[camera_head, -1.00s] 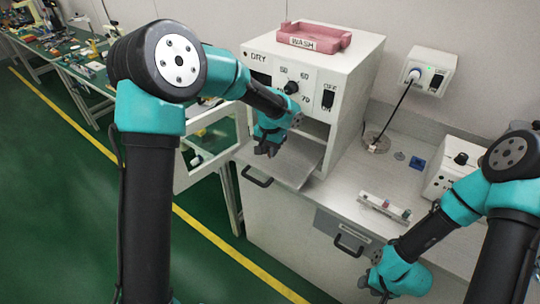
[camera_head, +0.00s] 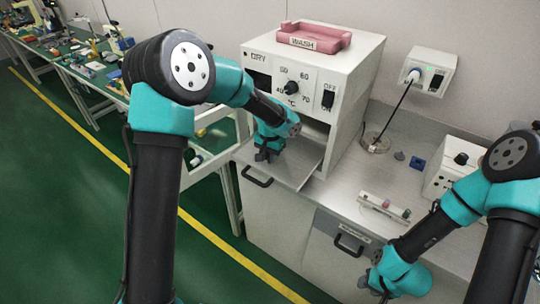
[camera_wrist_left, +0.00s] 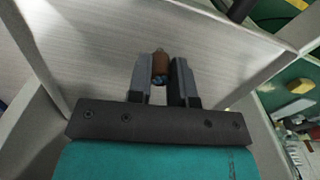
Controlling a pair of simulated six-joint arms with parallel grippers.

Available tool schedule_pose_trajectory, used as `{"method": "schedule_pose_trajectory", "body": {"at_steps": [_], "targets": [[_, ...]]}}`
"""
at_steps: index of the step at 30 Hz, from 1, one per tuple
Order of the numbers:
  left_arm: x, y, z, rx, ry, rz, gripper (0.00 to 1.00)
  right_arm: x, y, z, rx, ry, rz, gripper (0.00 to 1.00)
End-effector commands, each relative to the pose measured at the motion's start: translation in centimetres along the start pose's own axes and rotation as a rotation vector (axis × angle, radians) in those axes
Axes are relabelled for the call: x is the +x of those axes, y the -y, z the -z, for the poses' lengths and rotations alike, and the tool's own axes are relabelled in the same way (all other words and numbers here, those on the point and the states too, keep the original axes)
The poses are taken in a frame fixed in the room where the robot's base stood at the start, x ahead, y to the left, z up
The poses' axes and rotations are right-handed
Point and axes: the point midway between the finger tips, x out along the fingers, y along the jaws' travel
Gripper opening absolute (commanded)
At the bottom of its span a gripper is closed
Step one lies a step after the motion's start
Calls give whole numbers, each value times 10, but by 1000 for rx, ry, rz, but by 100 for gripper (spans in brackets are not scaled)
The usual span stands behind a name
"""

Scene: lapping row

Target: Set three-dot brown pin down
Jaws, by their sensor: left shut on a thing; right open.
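My left gripper (camera_head: 262,156) is at the front opening of the white drying oven (camera_head: 345,75), over the lowered door shelf. In the left wrist view, the left gripper (camera_wrist_left: 163,78) is shut on a small brown pin (camera_wrist_left: 160,64), which sits between the fingertips against a grey surface. Its dots are too small to tell, and I cannot tell whether it touches the surface. In the head view the pin is hidden by the gripper. My right gripper (camera_head: 378,290) is open and empty at the lower right, in front of the drawer cabinet.
A pink tray marked WASH (camera_head: 314,36) lies on the oven. A white rack with small coloured pieces (camera_head: 384,207), a blue block (camera_head: 417,163) and a white control box (camera_head: 455,168) stand on the counter to the right. A cord hangs from the wall socket (camera_head: 428,72).

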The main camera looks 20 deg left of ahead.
Motion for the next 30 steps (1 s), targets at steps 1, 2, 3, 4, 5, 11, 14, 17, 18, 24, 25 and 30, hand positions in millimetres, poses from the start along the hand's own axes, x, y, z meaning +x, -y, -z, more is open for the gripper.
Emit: {"method": "schedule_pose_trajectory", "body": {"at_steps": [1, 2, 3, 4, 5, 11, 14, 17, 18, 24, 25, 30], "targets": [[0, 0, 0, 0, 0, 0, 0, 0, 0, 0, 0, 0, 0, 43], [1, 0, 0, 0, 0, 0, 0, 0, 0, 0, 0, 0, 0, 43], [2, 0, 0, 0, 1, 0, 0, 0, 0, 0, 0, 0, 0, 43], [3, 0, 0, 0, 1, 0, 0, 0, 0, 0, 0, 0, 0, 43], [3, 0, 0, 0, 1, 0, 0, 0, 0, 0, 0, 0, 0, 43], [3, 0, 0, 0, 0, 0, 39, 0, 0, 0, 0, 0, 0, 43], [3, 0, 0, 0, 0, 0, 45, 0, 0, 0, 0, 0, 0, 43], [3, 0, 0, 0, 0, 0, 45, 0, 0, 0, 0, 0, 0, 43], [3, 0, 0, 0, 0, 0, 45, 0, 0, 0, 0, 0, 0, 43], [-3, 0, 0, 0, -2, 0, 45, 0, 0, 0, 0, 0, 0, 43], [-5, 0, 0, -1, -2, 0, 45, 0, 0, 0, 0, 0, 0, 43], [-26, 0, 1, -1, -4, 0, 45, 0, 0, 0, 0, 0, 0, 43]]}}
